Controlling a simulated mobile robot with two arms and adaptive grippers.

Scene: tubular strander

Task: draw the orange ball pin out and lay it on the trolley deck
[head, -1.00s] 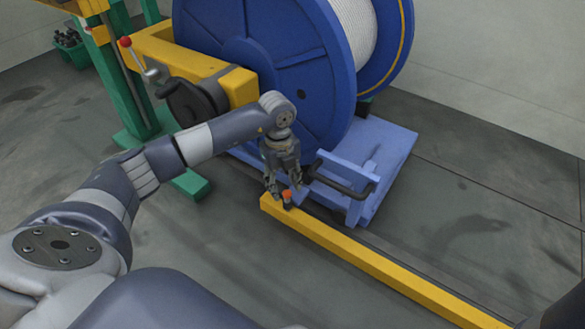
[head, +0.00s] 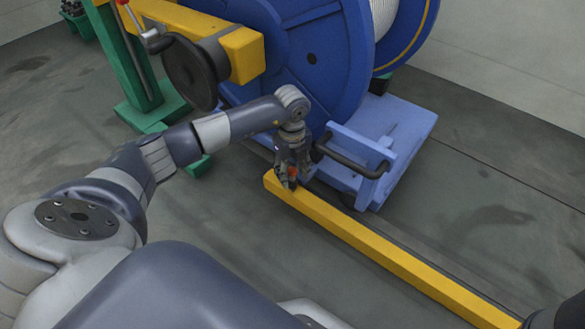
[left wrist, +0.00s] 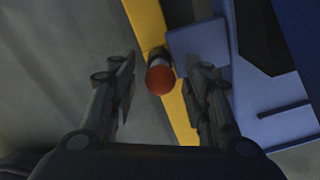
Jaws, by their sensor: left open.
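In the left wrist view my left gripper (left wrist: 163,100) is open, with one finger on each side of the ball and a gap to both. The blue trolley deck (head: 411,125) is behind and to the right of the gripper, under the large blue reel.
The yellow bar (head: 400,265) runs from the pin to the lower right. A dark bent handle (head: 350,163) on the trolley is close to the right of my gripper. The blue reel (head: 310,60) stands behind. A black handwheel (head: 190,72) is at upper left.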

